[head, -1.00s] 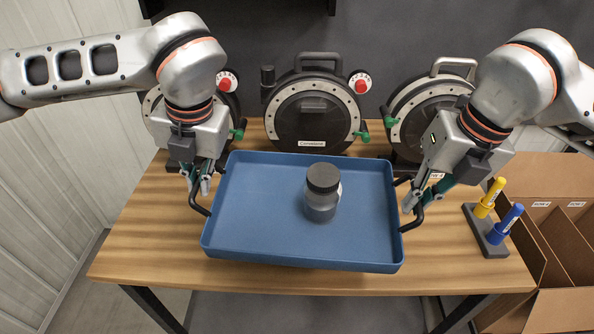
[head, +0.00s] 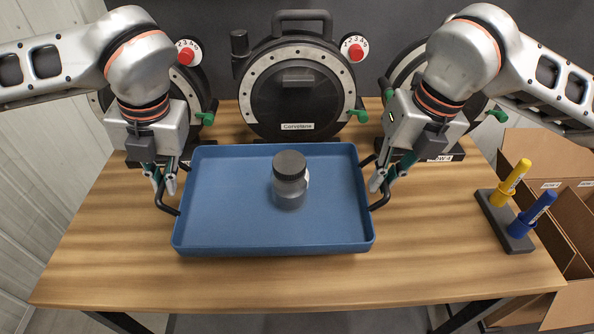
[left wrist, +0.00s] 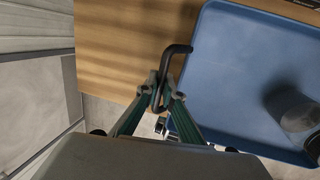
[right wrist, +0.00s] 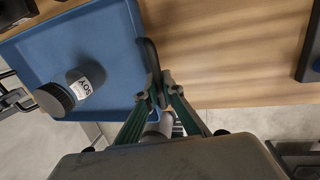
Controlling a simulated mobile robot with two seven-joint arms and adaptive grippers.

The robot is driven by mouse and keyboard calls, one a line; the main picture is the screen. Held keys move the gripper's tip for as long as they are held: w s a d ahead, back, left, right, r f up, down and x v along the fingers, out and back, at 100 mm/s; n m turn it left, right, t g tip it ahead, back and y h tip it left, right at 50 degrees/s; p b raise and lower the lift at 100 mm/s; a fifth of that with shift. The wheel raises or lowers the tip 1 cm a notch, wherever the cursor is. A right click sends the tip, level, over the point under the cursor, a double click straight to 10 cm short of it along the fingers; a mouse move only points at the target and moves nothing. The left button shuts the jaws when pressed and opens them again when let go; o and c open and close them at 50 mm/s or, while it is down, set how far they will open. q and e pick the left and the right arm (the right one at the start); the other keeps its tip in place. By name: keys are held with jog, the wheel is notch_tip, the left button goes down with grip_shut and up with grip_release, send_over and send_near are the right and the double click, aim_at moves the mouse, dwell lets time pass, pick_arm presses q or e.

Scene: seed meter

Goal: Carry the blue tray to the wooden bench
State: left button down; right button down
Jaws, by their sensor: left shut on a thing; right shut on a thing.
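The blue tray (head: 230,225) is over the wooden bench (head: 110,265) in the head view; I cannot tell whether it touches the top. A dark-capped jar (head: 289,185) stands upright in the tray, and its label reads SOY in the right wrist view (right wrist: 78,85). My left gripper (head: 163,187) is shut on the tray's left black handle (left wrist: 168,75). My right gripper (head: 380,185) is shut on the tray's right black handle (right wrist: 151,62).
Round black seed meters (head: 297,95) with green levers and red knobs stand along the back of the bench. A rack (head: 503,222) with a yellow and a blue marker sits at the right. Cardboard boxes (head: 560,165) are beyond the right edge. The front strip is clear.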

pick_arm(q)
jog(key=shift+s, duration=0.15)
pick_arm(e)
jog(key=shift+s, duration=0.15)
pick_arm(q)
jog(key=shift+f, duration=0.2)
pick_arm(e)
jog(key=shift+f, duration=0.2)
pick_arm(q)
jog(key=shift+f+b, duration=0.1)
jog(key=shift+b, duration=0.2)
pick_arm(e)
jog(key=shift+f, duration=0.1)
